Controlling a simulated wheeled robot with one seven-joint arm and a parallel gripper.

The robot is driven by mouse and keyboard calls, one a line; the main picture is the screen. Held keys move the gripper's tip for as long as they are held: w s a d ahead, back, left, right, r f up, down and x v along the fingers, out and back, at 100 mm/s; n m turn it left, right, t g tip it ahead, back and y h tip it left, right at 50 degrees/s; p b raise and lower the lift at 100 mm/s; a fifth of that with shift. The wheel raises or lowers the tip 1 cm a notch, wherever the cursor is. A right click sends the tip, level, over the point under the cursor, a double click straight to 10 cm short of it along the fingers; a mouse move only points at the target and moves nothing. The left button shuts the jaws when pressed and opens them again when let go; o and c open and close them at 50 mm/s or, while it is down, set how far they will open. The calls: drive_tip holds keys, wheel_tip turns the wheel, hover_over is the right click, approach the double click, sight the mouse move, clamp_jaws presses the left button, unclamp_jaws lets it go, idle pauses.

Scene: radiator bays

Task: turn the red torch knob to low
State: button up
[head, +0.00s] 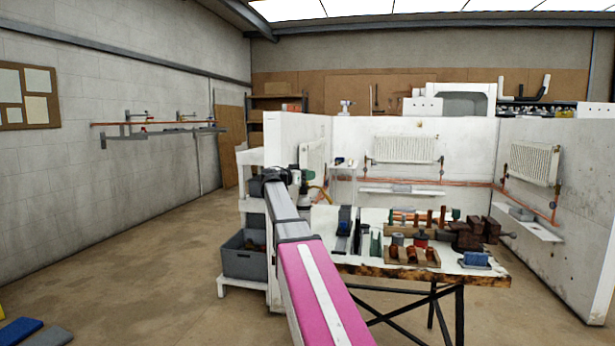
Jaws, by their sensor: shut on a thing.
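My gripper (275,177) is at the far end of my pink and grey arm, beside the white stand at the left end of the bay wall. It is small and dark here. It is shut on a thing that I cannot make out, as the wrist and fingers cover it. Just right of it is a small cluster of green, dark and pale parts (296,181) with a yellow hose-like piece (321,190). This may be the torch, but I cannot tell for sure. I cannot make out the red knob or its setting.
A workbench (492,279) on black trestle legs stands right of my arm, with copper pipes, a vice (472,234) and a blue sponge-like block (476,258). A grey crate (243,262) sits low on the white stand. Radiators (404,149) hang behind. The left floor is mostly clear.

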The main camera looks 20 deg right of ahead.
drive_tip(key=n+t+y, duration=0.1)
drive_tip(key=n+t, duration=0.1)
drive_tip(key=t, duration=0.1)
drive_tip(key=n+t+y, duration=0.2)
drive_tip(key=t, duration=0.1)
drive_tip(key=n+t+y, duration=0.1)
drive_tip(key=n+t, duration=0.1)
drive_tip(key=shift+w+a+t+y, duration=0.2)
drive_tip(key=shift+w+t+y, duration=0.05)
drive_tip(key=shift+t+y, duration=0.15)
drive_tip(key=shift+w+a+n+t+y, duration=0.1)
drive_tip(key=shift+w+n+t+y, duration=0.05)
drive_tip(key=shift+n+t+y, duration=0.65)
drive_tip(key=shift+w+a+n+t+y, duration=0.15)
drive_tip(key=shift+n+t+y, duration=0.45)
drive_tip(key=shift+n+y, duration=0.4)
drive_tip(key=shift+w+a+n+t+y, duration=0.1)
drive_tip(key=shift+n+t+y, duration=0.75)
drive_tip(key=shift+y, duration=0.85)
drive_tip(key=o, duration=0.9)
drive_tip(key=v, duration=1)
drive_tip(key=shift+s+a+r, duration=0.1)
drive_tip(key=shift+s+a, duration=0.05)
drive_tip(key=shift+s, duration=0.2)
